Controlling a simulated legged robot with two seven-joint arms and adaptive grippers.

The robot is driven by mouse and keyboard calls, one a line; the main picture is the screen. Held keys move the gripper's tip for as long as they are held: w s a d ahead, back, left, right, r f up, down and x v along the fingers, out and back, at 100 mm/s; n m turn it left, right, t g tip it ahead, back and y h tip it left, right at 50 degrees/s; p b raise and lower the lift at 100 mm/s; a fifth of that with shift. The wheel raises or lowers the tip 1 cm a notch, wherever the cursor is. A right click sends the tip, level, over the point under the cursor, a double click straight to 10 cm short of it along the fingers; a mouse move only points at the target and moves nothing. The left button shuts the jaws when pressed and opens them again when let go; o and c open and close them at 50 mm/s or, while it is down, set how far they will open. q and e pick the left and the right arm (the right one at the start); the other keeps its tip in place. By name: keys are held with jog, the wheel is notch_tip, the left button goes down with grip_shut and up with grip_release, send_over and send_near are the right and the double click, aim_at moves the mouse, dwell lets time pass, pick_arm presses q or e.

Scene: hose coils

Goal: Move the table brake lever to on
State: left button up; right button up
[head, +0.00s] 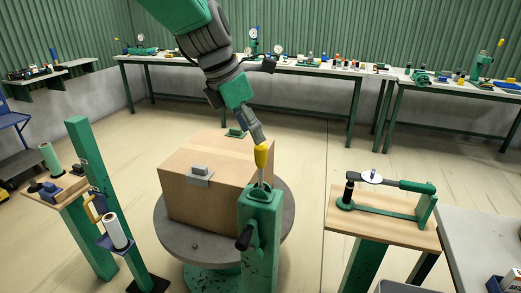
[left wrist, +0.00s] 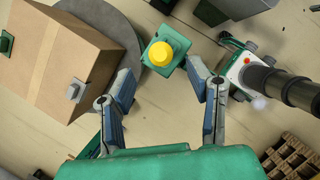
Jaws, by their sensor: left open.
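The brake lever has a yellow knob (head: 262,156) on a thin shaft. It stands roughly upright from the top of a green post (head: 262,225) at the front of the round grey turntable (head: 170,240). My left gripper (head: 260,140) is just above the knob in the head view, pointing down at it. In the left wrist view my left gripper (left wrist: 160,70) is open and empty, its fingers apart on either side of the yellow knob (left wrist: 160,54), which lies near the fingertips. Contact cannot be told. I see no on or off marking. My right gripper is not in view.
A cardboard box (head: 215,180) sits on the turntable behind the post. A dark-knobbed handle (head: 244,238) is on the post's side. A wooden stand with a green lever press (head: 385,205) is at the right, and a roll stand (head: 75,205) at the left. Workbenches line the back.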

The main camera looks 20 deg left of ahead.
aim_at(262, 144)
pick_arm(q)
jog(key=x, duration=0.2)
jog(key=d+x, duration=0.1)
jog(key=x, duration=0.2)
jog(key=shift+s+a+r, duration=0.1)
jog(key=shift+r, duration=0.05)
jog(key=shift+a+f, duration=0.1)
jog(key=shift+f, duration=0.45)
jog(key=shift+w+a+f, duration=0.2)
jog(key=shift+a, duration=0.2)
jog(key=shift+d, duration=0.15)
jog(key=c, duration=0.7)
jog(key=shift+d+r, duration=0.15)
jog(key=shift+d, duration=0.05)
grip_shut()
